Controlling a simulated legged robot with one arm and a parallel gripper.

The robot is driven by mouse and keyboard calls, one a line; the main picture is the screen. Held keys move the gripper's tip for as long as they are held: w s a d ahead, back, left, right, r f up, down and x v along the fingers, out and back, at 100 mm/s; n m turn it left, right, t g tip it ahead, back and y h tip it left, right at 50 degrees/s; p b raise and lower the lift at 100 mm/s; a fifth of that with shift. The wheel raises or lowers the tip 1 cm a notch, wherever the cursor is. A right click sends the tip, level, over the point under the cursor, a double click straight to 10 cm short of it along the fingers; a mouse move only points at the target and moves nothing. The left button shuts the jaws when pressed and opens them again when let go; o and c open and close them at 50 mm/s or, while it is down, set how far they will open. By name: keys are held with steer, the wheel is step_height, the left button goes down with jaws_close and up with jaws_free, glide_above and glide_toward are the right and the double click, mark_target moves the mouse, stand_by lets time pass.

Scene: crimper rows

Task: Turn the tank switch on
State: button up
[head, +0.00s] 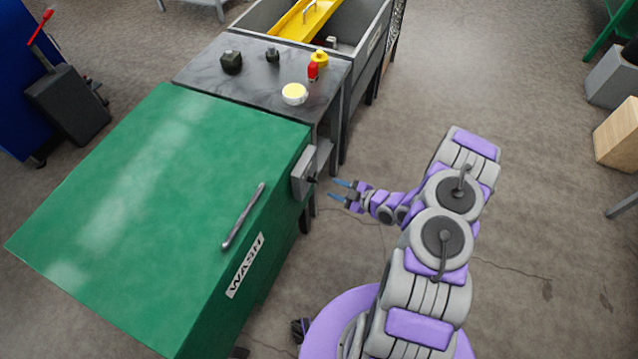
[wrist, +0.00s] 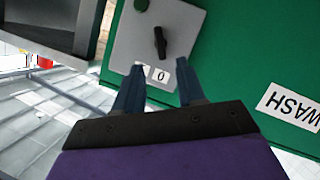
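The green wash tank (head: 150,200) has a grey switch box (head: 304,172) on its right side near the far corner. In the wrist view the box's grey plate (wrist: 185,25) carries a black switch knob (wrist: 160,41), a green round part (wrist: 141,5) and a label with "0" (wrist: 158,75) below the knob. The knob stands nearly upright in the picture, tilted slightly. My gripper (head: 339,190) is open in front of the box, its two blue fingers apart with nothing between them. In the wrist view the fingertips (wrist: 161,78) are just below the knob, not around it.
A silver bar handle (head: 243,217) and a WASH label (head: 245,265) are on the tank. A grey basin (head: 252,18) stands behind.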

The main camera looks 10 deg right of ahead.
mark_target(317, 182)
steer(key=b+x, duration=0.2)
steer(key=x, duration=0.5)
steer(key=shift+w+a+f, duration=0.1)
steer(key=shift+w+f, duration=0.15)
steer(key=shift+w, duration=0.05)
steer(key=shift+w+a, duration=0.25)
steer(key=shift+a, duration=0.4)
steer(key=shift+d, duration=0.3)
steer(key=c, duration=0.6)
jaws_close()
